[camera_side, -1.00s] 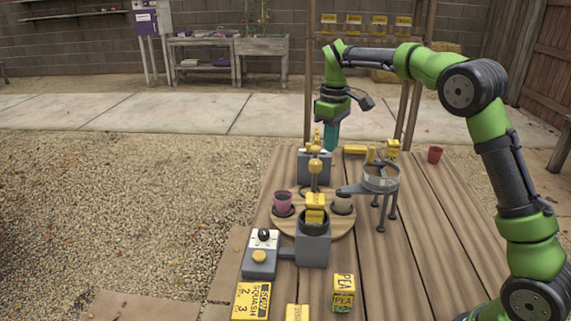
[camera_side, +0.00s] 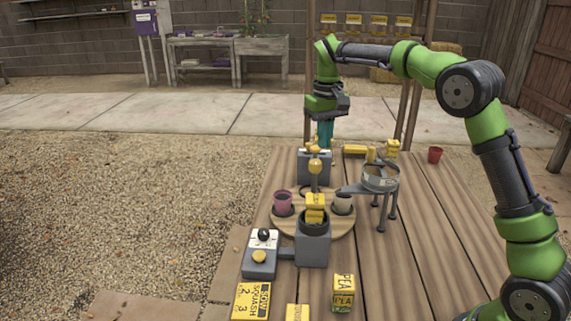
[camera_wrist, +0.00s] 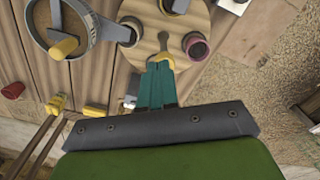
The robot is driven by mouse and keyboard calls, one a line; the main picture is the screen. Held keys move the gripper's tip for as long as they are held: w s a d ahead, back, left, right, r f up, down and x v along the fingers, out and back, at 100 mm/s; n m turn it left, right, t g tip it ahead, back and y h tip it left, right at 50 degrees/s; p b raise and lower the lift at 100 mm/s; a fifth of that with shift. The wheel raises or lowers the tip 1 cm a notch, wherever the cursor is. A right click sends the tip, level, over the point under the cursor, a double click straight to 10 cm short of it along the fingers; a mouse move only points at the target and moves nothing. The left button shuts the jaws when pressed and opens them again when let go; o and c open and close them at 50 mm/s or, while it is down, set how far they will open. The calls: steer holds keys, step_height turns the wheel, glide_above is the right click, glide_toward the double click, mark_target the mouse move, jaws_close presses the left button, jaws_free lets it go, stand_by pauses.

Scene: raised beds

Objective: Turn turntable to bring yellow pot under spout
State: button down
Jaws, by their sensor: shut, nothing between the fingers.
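The round wooden turntable (camera_side: 338,222) lies on the plank table and also shows in the wrist view (camera_wrist: 146,48). A mauve pot (camera_side: 282,201) stands on its left side and a grey-beige pot (camera_side: 343,203) on its right. My gripper (camera_side: 325,144) points down with teal fingers shut and empty, above the grey box (camera_side: 314,170) at the turntable's far edge. I cannot tell whether the fingertips touch anything.
A yellow knob (camera_side: 315,166) stands in front of the far grey box. A sieve on legs (camera_side: 380,180) stands right of the turntable. A grey cylinder (camera_side: 313,250) holding a yellow packet, with a control box (camera_side: 260,256), stands in front. A red pot (camera_side: 435,155) is back right.

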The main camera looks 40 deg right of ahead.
step_height(320, 180, down, 7)
stand_by(0.6)
steer(key=shift+s+a, duration=0.15)
stand_by(0.3)
step_height(320, 180, up, 6)
steer(key=shift+s+r, duration=0.2)
stand_by(0.5)
